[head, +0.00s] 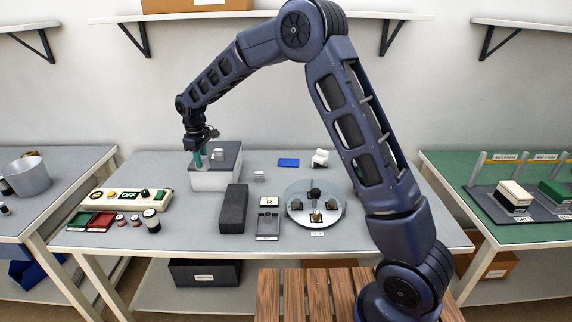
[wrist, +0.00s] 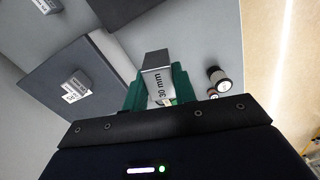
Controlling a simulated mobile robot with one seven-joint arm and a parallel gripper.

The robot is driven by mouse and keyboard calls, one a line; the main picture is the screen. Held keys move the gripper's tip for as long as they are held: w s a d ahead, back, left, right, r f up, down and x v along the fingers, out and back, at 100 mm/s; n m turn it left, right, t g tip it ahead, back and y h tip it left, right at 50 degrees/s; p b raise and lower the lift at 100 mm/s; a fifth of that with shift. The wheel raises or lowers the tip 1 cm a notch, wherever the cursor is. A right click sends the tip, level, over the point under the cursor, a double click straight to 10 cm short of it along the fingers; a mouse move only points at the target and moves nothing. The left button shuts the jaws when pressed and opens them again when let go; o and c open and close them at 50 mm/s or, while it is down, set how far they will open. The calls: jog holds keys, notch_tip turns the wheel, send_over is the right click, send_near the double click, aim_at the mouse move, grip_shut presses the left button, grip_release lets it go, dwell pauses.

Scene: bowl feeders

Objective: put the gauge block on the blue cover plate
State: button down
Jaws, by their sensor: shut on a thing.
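My gripper (head: 201,161) is at the left end of the dark-topped pale block, at the back left of the middle table. In the wrist view its green fingers (wrist: 158,92) are shut on a grey metal gauge block (wrist: 156,62) marked 30 mm. The fingers hide the gauge block in the head view. The blue cover plate (head: 288,162) lies flat at the back middle of the table, well to the right of my gripper, with nothing on it. It does not show in the wrist view.
A similar grey block (head: 218,154) sits on the dark-topped pale block (head: 215,180); another (head: 259,176) stands on the table. A white object (head: 320,157) is right of the blue plate. A round glass-like disc (head: 297,212) and black bar (head: 233,209) stand nearer the front.

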jog(key=w+d+m, duration=0.2)
jog(key=w+d, duration=0.4)
jog(key=w, duration=0.4)
jog(key=w+d+m, duration=0.1)
jog(key=w+d, duration=0.5)
jog(key=w, duration=0.4)
jog(key=m, duration=0.4)
send_over(288, 162)
notch_tip(288, 162, down, 20)
jog(key=shift+d+r, duration=0.1)
jog(key=shift+r, duration=0.1)
jog(key=c, duration=1.1)
grip_release()
jog(key=shift+f, duration=0.1)
